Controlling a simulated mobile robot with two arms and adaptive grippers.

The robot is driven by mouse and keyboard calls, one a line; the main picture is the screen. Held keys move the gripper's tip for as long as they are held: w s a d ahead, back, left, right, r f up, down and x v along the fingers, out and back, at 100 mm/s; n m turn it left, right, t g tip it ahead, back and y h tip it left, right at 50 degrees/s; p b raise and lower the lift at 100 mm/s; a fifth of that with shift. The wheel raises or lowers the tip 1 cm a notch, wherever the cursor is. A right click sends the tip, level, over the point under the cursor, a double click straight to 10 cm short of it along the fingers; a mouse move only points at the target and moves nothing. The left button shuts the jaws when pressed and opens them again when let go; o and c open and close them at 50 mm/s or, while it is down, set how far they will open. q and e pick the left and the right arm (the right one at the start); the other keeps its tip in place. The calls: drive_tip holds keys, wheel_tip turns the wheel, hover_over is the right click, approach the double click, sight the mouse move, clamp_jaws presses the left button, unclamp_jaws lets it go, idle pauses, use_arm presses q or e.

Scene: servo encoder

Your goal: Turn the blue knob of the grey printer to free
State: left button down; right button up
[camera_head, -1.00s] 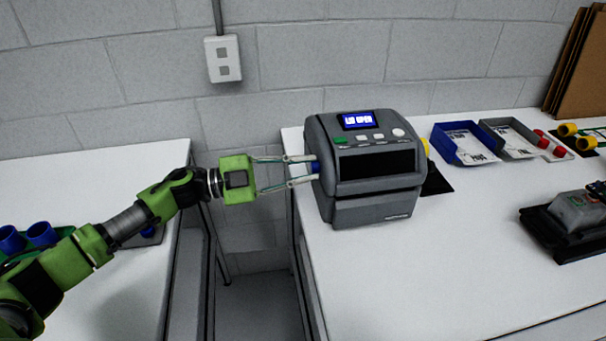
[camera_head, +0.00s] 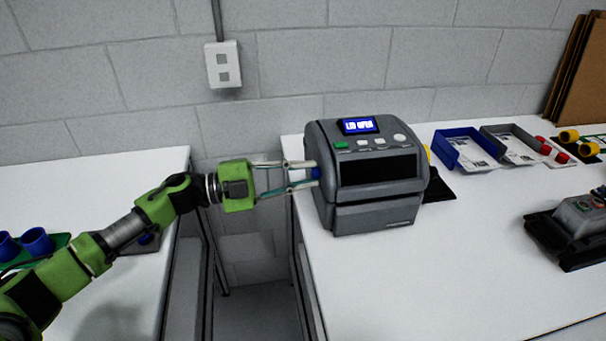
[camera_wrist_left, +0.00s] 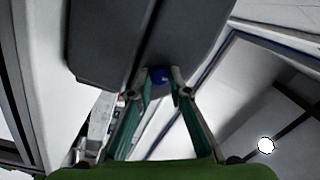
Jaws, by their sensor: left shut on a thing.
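The grey printer (camera_head: 372,215) stands at the left edge of the right-hand table, with its lit display (camera_head: 358,126) reading "LID OPEN". The blue knob (camera_head: 316,173) is on its left side, partly hidden by my fingers. It also shows in the left wrist view (camera_wrist_left: 159,76), between the fingertips against the dark printer body (camera_wrist_left: 140,35). My left gripper (camera_head: 311,174) reaches in from the left with one finger on each side of the knob, shut on it. In the left wrist view its fingertips (camera_wrist_left: 160,83) flank the knob. My right gripper is not in view.
A gap separates the left table (camera_head: 80,180) from the right table (camera_head: 450,270). Blue cups (camera_head: 37,240) stand at left.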

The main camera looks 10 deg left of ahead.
use_arm(q)
drive_tip(key=c, duration=1.9)
unclamp_jaws()
drive_tip(key=v, duration=1.2)
drive_tip(key=shift+f, duration=0.1)
